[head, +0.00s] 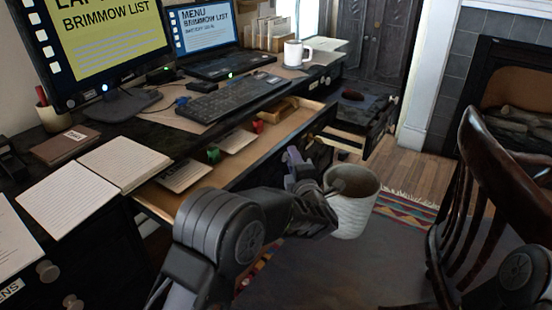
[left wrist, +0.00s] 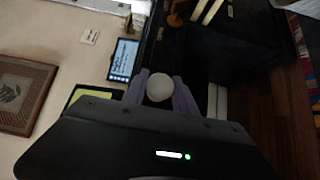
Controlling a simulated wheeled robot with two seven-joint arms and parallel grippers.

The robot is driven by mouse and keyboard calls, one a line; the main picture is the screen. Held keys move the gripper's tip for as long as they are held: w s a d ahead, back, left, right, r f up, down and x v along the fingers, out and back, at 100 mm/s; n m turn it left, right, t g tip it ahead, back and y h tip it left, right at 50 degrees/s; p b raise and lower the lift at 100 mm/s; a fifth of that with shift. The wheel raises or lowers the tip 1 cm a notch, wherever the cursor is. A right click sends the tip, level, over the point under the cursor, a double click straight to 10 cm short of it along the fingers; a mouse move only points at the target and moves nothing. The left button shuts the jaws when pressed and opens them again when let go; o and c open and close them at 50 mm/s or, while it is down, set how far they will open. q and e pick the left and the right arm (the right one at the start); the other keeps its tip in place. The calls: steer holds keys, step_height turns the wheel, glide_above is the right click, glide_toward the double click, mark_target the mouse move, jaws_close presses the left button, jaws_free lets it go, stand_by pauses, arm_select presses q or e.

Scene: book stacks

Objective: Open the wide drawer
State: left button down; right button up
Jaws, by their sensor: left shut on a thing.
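The wide drawer (head: 251,165) under the desk top stands pulled out in the head view. Its shallow wooden tray shows cards with green and red clips. My left gripper (head: 294,168) is at the drawer's front edge, towards its right part, and partly hidden by my own wrist and arm. In the left wrist view, the purple fingers of my left gripper (left wrist: 160,92) are shut on a round pale knob (left wrist: 159,86). My right gripper is not in view.
Another drawer (head: 346,137) stands open at the right of the desk. A dark wooden chair (head: 478,200) is at the right. The desk carries a keyboard (head: 235,98), notebook (head: 124,165) and white mug (head: 293,53).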

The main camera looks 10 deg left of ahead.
arm_select(q)
steer(key=d, duration=0.1)
steer(key=s+d, duration=0.1)
steer(key=d, duration=0.2)
steer(key=shift+s+d+f+b, duration=0.1)
steer(key=shift+s+d+b, duration=0.1)
steer(key=shift+s+b, duration=0.15)
steer(key=c, duration=1.3)
jaws_free()
steer(key=shift+s, duration=0.1)
steer(key=p+v, duration=0.1)
steer(key=v, duration=0.6)
steer(key=shift+s+d, duration=0.2)
steer(key=shift+s, duration=0.15)
